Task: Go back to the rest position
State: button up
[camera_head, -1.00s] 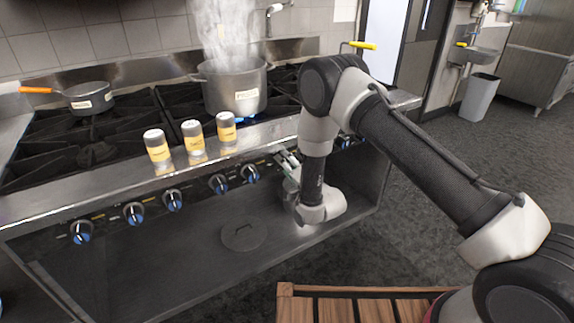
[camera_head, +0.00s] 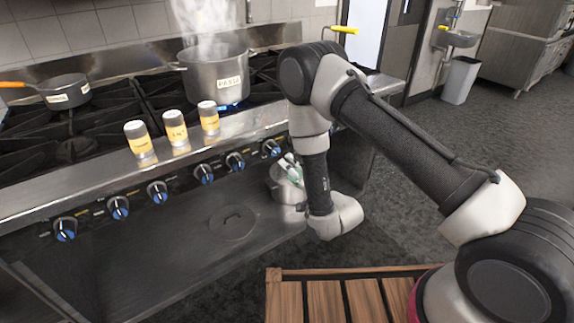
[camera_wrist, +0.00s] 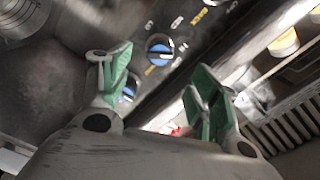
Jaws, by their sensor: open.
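My gripper (camera_head: 291,167) hangs in front of the right part of the stove front, beside the row of knobs. Its green-padded fingers are spread apart with nothing between them. In the wrist view the open fingers (camera_wrist: 162,92) point at the stove front, with a blue-marked knob (camera_wrist: 159,47) beyond the gap. My arm bends down from its raised elbow to the wrist in front of the stove.
The stove (camera_head: 95,187) carries a steaming pot (camera_head: 222,82), a pan with an orange handle (camera_head: 66,92) and three yellow-labelled shakers (camera_head: 175,130) along its front ledge. A wooden slatted surface (camera_head: 325,303) lies below. Open floor (camera_head: 470,140) stretches to the right.

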dwell(0.4)
jog(key=s+d+f+n+g+h, duration=0.2)
jog(key=s+f+g, duration=0.1)
jog(key=f, duration=0.4)
jog(key=s+d+f+n+g+h, duration=0.2)
jog(key=f+g+h, duration=0.15)
jog(key=f, duration=0.45)
jog(key=s+d+n+g+h, duration=0.2)
jog(key=s+d+n+g, duration=0.1)
jog(key=s+g, duration=0.1)
jog(key=s+d+r, duration=0.7)
jog(key=d+r, duration=0.2)
jog(key=r, duration=0.7)
jog(key=s+d+r+h, duration=0.1)
jog(key=s+d+r, duration=0.6)
jog(key=r, duration=0.9)
jog(key=s+d+r+h, duration=0.1)
jog(key=s+d+r, duration=0.6)
jog(key=r, duration=0.9)
jog(key=d, duration=0.3)
jog(key=shift+s+d+m, duration=0.25)
jog(key=shift+d+m, duration=0.1)
jog(key=shift+m, duration=0.05)
